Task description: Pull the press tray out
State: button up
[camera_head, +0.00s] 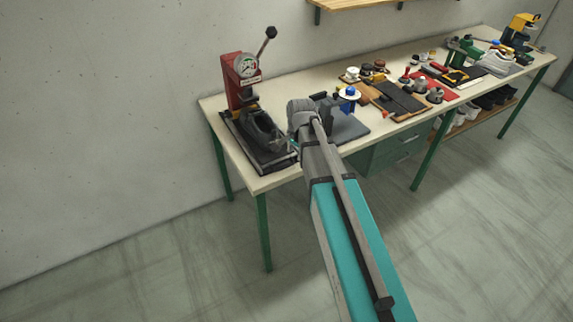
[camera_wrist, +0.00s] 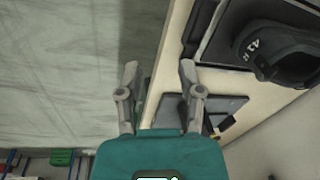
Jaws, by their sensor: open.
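The red press (camera_head: 238,82) with a round gauge and a raised lever stands at the left end of the bench. Its black tray (camera_head: 242,144) lies at its foot, with a dark shoe-like form (camera_head: 262,132) on it. In the wrist view the tray edge (camera_wrist: 211,33) is at upper right, with the black form (camera_wrist: 278,52) on it. My gripper (camera_wrist: 159,72) is open and empty, its fingers over the bench's front edge, beside the tray and apart from it in the picture. In the head view my arm hides most of the fingers.
A dark grey plate (camera_head: 350,129) with an upright stand lies right of the press; it also shows in the wrist view (camera_wrist: 232,104). Several tools and parts crowd the bench (camera_head: 218,103) farther right. The floor (camera_head: 190,270) in front is clear.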

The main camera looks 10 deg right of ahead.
aim_at(286, 166)
jog(key=w+m, duration=0.1)
jog(key=w, duration=0.1)
jog(key=w+a+m, duration=0.1)
jog(key=w+m, duration=0.1)
jog(key=w, duration=0.1)
jog(key=shift+f, duration=0.1)
dwell(0.3)
jog(key=f+b, duration=0.4)
jog(key=w+f+b, duration=0.1)
jog(key=f+b, duration=0.4)
jog(key=w+a+f+b, duration=0.1)
jog(key=f+b, duration=0.3)
jog(key=shift+w+f+b, duration=0.1)
jog(key=shift+f+b, duration=0.05)
jog(key=shift+b, duration=0.15)
dwell(0.5)
jog(key=shift+c, duration=0.2)
grip_shut()
dwell(0.3)
